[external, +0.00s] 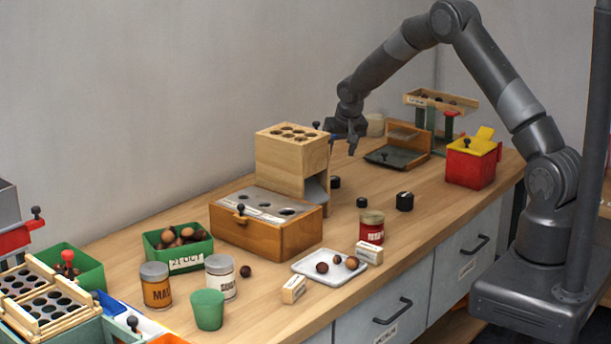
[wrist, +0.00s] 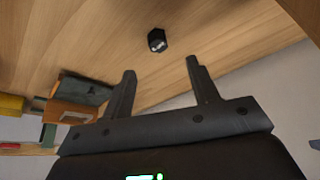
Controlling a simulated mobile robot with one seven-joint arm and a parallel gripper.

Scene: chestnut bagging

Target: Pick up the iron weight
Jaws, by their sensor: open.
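Several small black weights stand on the wooden bench in the external view: the largest (external: 404,201) has a pale mark on top, a smaller one (external: 361,202) is to its left, and another (external: 335,182) is beside the wooden block. One black weight with a white label (wrist: 157,40) shows in the wrist view, beyond my fingertips; I cannot tell which one it is. My gripper (external: 345,146) is above the bench, behind and above the weights. Its two fingers (wrist: 161,68) are apart with nothing between them.
A tall wooden block with holes (external: 290,158) and a wooden drawer box (external: 265,222) stand left of the weights. A dark tray with a wooden back (external: 388,158) and a red box with a yellow lid (external: 472,165) are to the right. A red-labelled jar (external: 371,227) stands in front.

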